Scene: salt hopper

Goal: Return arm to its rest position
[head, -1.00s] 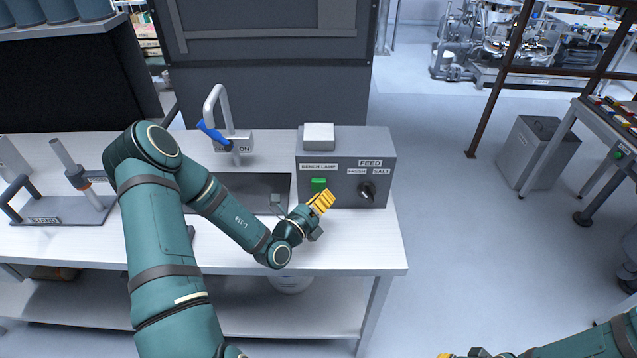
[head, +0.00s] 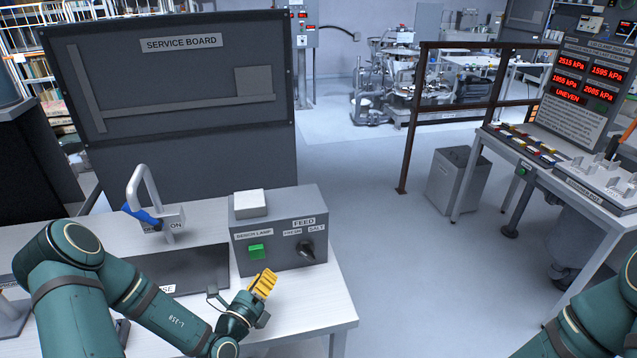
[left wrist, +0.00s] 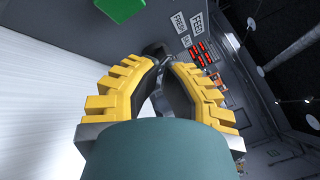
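My left arm reaches in from the left in the head view. Its yellow-fingered gripper (head: 264,280) is over the bench, just in front of the grey control box (head: 280,215), below its green button (head: 257,251) and left of the black feed knob (head: 308,251). In the left wrist view the two fingers (left wrist: 162,62) meet at their tips, with nothing seen held. The green button (left wrist: 118,8) shows there at the top. My right arm (head: 600,310) shows at the lower right of the head view; its gripper is out of frame.
A service board (head: 170,90) stands behind. To the right are open floor, a grey bin (head: 457,180), a dark railing (head: 412,120) and a console with red readouts (head: 580,80).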

